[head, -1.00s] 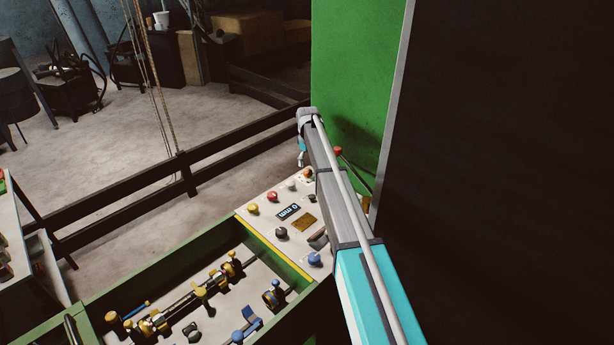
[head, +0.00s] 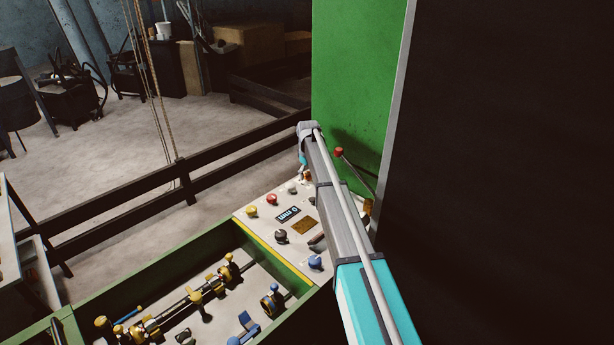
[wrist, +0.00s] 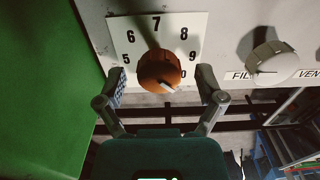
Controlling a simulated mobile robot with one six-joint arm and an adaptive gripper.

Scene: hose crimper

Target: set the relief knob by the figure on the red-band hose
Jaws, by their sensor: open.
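An orange knob (wrist: 158,66) sits on a white number plate (wrist: 191,20) in the wrist view. Figures 5 to 9 read around it, and one at the lower right is partly cut off by the knob's side. The knob's white mark points to the lower right. My gripper (wrist: 161,80) is open, with one finger on each side of the knob; I cannot tell if either touches. In the head view my gripper (head: 304,168) is small and partly hidden at the arm's end, above the panel's far end. I cannot make out a red-band hose.
A pale knob (wrist: 272,62) marked FILL and VENT is to the right. A green wall (wrist: 45,90) stands close on the left in the wrist view. The control panel (head: 262,227) carries buttons and a display (head: 287,214). A red-tipped lever (head: 339,152) rises beside the arm.

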